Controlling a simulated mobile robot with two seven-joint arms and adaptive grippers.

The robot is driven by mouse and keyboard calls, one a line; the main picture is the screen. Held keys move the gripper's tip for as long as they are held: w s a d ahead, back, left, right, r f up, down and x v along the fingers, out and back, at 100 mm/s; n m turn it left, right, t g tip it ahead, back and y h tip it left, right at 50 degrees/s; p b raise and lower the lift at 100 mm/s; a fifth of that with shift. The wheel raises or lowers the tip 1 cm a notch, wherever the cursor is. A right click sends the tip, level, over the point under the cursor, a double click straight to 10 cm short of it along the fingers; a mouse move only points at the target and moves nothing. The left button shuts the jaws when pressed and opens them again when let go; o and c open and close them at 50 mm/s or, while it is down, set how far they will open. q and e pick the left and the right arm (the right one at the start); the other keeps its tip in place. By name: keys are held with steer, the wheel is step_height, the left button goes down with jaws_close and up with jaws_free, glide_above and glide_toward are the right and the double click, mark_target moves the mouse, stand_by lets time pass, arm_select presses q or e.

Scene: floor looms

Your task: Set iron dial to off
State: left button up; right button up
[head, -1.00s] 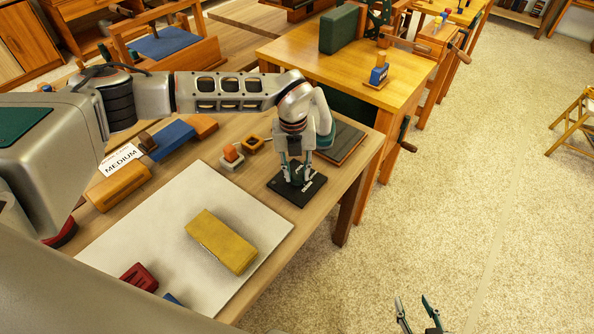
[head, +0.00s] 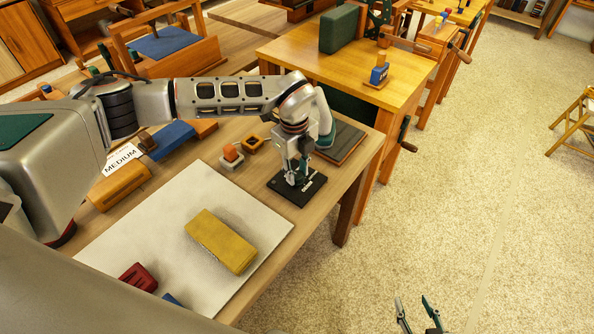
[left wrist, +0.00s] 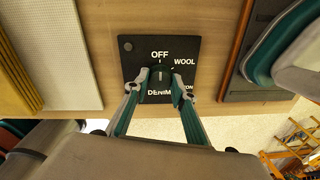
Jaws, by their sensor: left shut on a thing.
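The iron dial is a dark knob (left wrist: 161,84) on a black square plate (left wrist: 128,65) in the left wrist view. The plate is lettered OFF at the top, WOOL at upper right and DENIM below; another word at right is partly hidden. A pale mark on the knob appears to point up toward OFF. My left gripper (left wrist: 160,90) is shut on the knob, a finger on each side. In the head view my left gripper (head: 297,181) stands over the black plate (head: 312,189). My right gripper (head: 417,302) is open and empty at the bottom edge.
A yellow block (head: 221,241) lies on a pale board (head: 172,219) left of the dial plate. Small orange-topped blocks (head: 231,154) and a MEDIUM card (head: 121,160) are further left.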

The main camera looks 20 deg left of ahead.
mark_target(296, 176)
arm_select(q)
steer(key=shift+w, duration=0.1)
stand_by(0.4)
steer(key=o, duration=1.1)
steer(key=r, duration=1.2)
steer(key=shift+s+a, duration=0.15)
steer(key=shift+s, duration=0.15)
